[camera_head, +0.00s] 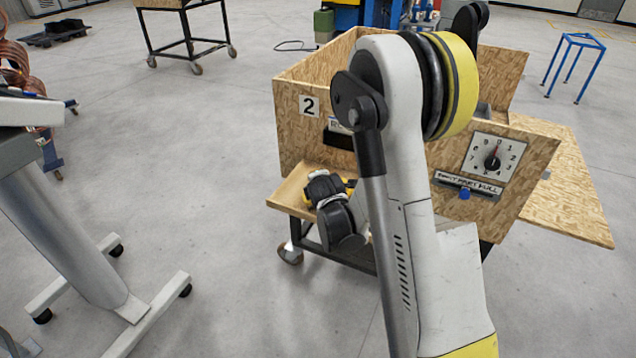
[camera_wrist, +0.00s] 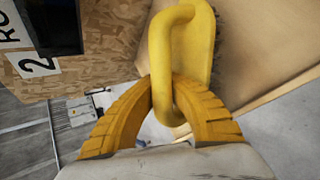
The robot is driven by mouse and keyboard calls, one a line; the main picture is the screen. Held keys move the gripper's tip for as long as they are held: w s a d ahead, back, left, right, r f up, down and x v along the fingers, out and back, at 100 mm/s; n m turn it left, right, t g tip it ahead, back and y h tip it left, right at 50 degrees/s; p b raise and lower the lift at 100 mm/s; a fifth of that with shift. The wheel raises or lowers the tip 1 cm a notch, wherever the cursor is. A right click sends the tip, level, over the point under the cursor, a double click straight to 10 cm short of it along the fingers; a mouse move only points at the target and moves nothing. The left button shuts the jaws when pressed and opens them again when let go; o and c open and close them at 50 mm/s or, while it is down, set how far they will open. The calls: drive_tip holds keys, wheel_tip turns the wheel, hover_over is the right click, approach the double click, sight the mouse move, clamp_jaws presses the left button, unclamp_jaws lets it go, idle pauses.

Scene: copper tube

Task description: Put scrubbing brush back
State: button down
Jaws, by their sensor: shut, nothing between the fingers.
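The yellow scrubbing brush (camera_wrist: 202,45) is right ahead in the wrist view, with a looped handle and dark bristles at its right edge. It is close to the wooden box and board. My gripper (camera_wrist: 165,82) has orange-yellow ridged fingers curving in from both sides at the lower part of the loop. The fingers are shut, and the loop overlaps their tips; I cannot tell whether they touch it. In the head view my gripper is low at the front of the box, partly hidden by my arm, and the brush cannot be made out clearly there.
A chipboard box (camera_head: 290,135) marked 2 stands on a wheeled cart, with a dark slot in its front. A panel with a dial (camera_head: 493,160) and blue handle (camera_head: 465,194) is at its right. A blue stool frame (camera_head: 575,62) stands behind; floor at left-centre is clear.

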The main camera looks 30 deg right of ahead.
drive_tip(key=shift+f, duration=0.1)
drive_tip(key=c, duration=1.5)
unclamp_jaws()
drive_tip(key=shift+c, duration=0.2)
drive_tip(key=shift+s, duration=0.1)
